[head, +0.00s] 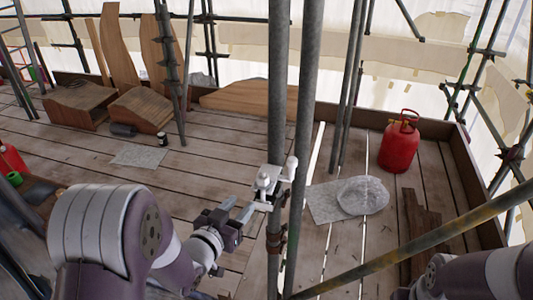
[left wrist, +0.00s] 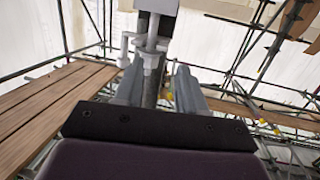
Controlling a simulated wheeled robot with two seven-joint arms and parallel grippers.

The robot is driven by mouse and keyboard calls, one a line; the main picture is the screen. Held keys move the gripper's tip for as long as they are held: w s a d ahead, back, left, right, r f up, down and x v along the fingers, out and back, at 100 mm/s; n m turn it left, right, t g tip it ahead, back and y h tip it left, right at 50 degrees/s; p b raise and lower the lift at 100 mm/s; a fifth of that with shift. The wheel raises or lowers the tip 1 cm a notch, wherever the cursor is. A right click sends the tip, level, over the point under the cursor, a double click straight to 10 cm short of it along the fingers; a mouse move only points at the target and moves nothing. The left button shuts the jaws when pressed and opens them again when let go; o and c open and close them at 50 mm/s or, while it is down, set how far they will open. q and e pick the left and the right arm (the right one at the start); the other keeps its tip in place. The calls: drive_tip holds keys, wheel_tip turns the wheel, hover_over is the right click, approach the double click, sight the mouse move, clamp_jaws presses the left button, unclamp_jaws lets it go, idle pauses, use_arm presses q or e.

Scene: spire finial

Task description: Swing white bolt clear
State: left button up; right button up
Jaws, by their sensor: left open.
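A white bolt fitting (head: 267,182) sits on a grey upright pole (head: 278,85) at the centre of the head view, with a short upright white knob (head: 291,168) at its right end. In the left wrist view the pale fitting (left wrist: 157,5) is at the top, with a small crank-shaped piece (left wrist: 126,50) at its left. My left gripper (head: 238,208) is open and empty, just left of and below the fitting. In the left wrist view its fingers (left wrist: 158,92) lie either side of the pole's line; contact cannot be told. My right arm shows at lower right, its gripper out of frame.
A second pole (head: 304,100) stands right beside the first. A rusty diagonal tube (head: 410,245) crosses the lower right. A red gas bottle (head: 400,143), a clear-wrapped bundle (head: 362,196) and wooden blocks (head: 80,103) stand on the plank deck. The deck at mid-left is mostly clear.

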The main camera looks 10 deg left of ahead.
sight(261, 174)
use_arm(q)
drive_tip(key=shift+t+h, duration=0.5)
drive_tip(key=shift+t, duration=0.3)
drive_tip(key=w+d+r+p, duration=0.1)
drive_tip(key=w, duration=0.2)
drive_tip(key=w+d+r+p, duration=0.1)
drive_tip(key=w, duration=0.2)
drive_tip(key=w+d+r+p, duration=0.1)
drive_tip(key=w, duration=0.2)
drive_tip(key=shift+w+d+r, duration=0.25)
drive_tip(key=shift+w+r, duration=0.05)
drive_tip(key=shift+w+d+p, duration=0.1)
drive_tip(key=shift+w+p, duration=0.2)
drive_tip(key=shift+w, duration=0.05)
drive_tip(key=shift+w+d, duration=0.1)
drive_tip(key=shift+w, duration=0.1)
drive_tip(key=shift+w+f, duration=0.15)
drive_tip(key=shift+w, duration=0.3)
drive_tip(key=shift+s, duration=0.1)
clamp_jaws()
use_arm(e)
drive_tip(key=r, duration=0.2)
drive_tip(key=s+r, duration=0.1)
drive_tip(key=r, duration=0.1)
drive_tip(key=shift+d, duration=0.1)
